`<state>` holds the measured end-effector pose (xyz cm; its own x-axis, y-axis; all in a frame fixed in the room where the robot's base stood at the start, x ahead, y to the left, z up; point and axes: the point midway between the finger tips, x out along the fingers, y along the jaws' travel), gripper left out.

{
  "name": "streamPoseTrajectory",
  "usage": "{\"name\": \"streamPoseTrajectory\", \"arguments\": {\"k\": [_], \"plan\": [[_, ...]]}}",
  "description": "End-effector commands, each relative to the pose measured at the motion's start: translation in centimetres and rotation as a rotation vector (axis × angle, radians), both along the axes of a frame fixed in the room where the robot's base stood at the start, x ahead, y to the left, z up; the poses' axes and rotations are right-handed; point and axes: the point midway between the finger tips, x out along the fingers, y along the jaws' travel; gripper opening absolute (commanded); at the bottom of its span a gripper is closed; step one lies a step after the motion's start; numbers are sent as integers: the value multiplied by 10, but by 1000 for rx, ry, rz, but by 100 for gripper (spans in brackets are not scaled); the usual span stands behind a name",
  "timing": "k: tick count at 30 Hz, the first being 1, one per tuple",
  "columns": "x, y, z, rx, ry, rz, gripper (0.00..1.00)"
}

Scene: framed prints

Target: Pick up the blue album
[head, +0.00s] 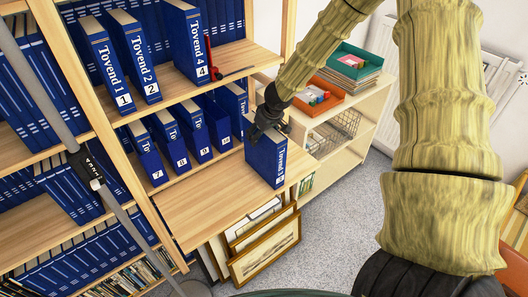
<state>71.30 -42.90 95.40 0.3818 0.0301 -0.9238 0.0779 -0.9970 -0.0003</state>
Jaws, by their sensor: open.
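Several blue albums with white "Tovend" lettering and numbers on their spines stand in the wooden bookcase. One blue album (265,163) stands upright, apart from the others, at the right end of the pulled-out lower board (200,212). Its number is too small to read surely. My gripper (262,131) is at the top edge of this album, fingers pointing down, and is open. The fingers hide part of the album's top. I cannot tell whether they touch it or straddle it.
Albums 1, 2 and 4 (186,42) stand on the board above, with a red and black item (211,60) beside them. A low white shelf with orange (318,98) and green trays (352,62) stands right. Framed prints (264,250) lean below. The lower board's front is clear.

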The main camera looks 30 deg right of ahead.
Motion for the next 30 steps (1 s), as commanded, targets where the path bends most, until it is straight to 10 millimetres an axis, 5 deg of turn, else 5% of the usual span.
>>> {"name": "streamPoseTrajectory", "arguments": {"k": [4,15,30], "plan": [[0,0,0,0,0,0,64],[0,0,0,0,0,0,0],[0,0,2,0,-1,0,0]]}}
